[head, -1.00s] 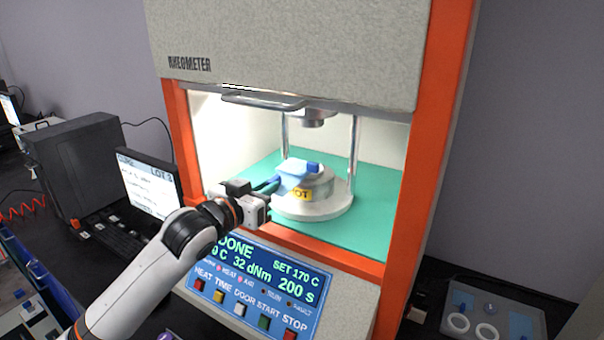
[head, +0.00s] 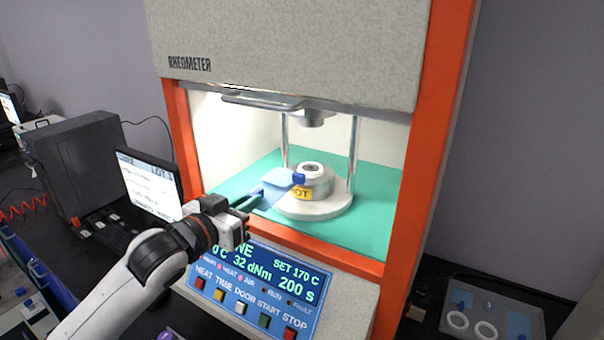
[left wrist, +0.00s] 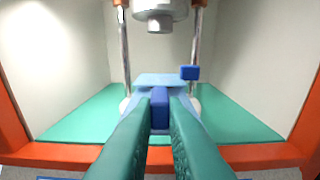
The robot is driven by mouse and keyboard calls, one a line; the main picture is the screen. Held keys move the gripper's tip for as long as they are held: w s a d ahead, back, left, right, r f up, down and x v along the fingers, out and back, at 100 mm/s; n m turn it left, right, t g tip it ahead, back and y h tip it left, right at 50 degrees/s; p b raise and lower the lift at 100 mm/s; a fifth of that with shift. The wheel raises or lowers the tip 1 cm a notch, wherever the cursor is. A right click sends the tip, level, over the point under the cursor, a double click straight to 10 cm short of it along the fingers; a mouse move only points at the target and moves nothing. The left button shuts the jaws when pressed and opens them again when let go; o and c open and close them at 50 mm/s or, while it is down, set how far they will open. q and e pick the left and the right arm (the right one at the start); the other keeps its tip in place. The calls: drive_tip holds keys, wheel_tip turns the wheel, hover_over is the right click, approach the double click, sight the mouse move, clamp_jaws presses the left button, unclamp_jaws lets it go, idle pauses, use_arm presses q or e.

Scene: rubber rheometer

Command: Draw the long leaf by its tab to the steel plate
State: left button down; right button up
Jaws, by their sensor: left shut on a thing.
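The long leaf (head: 278,181) is a thin light-blue sheet at the left front of the round lower die (head: 317,184), inside the open rheometer. It also shows in the left wrist view (left wrist: 165,80). My left gripper (head: 256,199) has green fingers shut on its dark-blue tab (left wrist: 160,105). A second blue tab (left wrist: 189,72) stands at the leaf's far right; it also shows in the head view (head: 299,179). The die's top is uncovered, with a pale ring and dark centre (head: 312,167). I cannot pick out the steel plate with certainty. My right gripper is out of view.
Orange posts (head: 410,150) frame the chamber, with a raised door and handle (head: 262,101) above. Two steel columns (head: 353,145) flank the die. A button panel (head: 262,290) lies below. A grey tray (head: 500,312) with white rings is at the lower right.

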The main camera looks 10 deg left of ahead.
use_arm(q)
drive_tip(key=v, duration=0.6)
drive_tip(key=shift+s+f, duration=0.25)
drive_tip(key=shift+s, duration=0.05)
idle(0.3)
drive_tip(key=shift+a, duration=0.15)
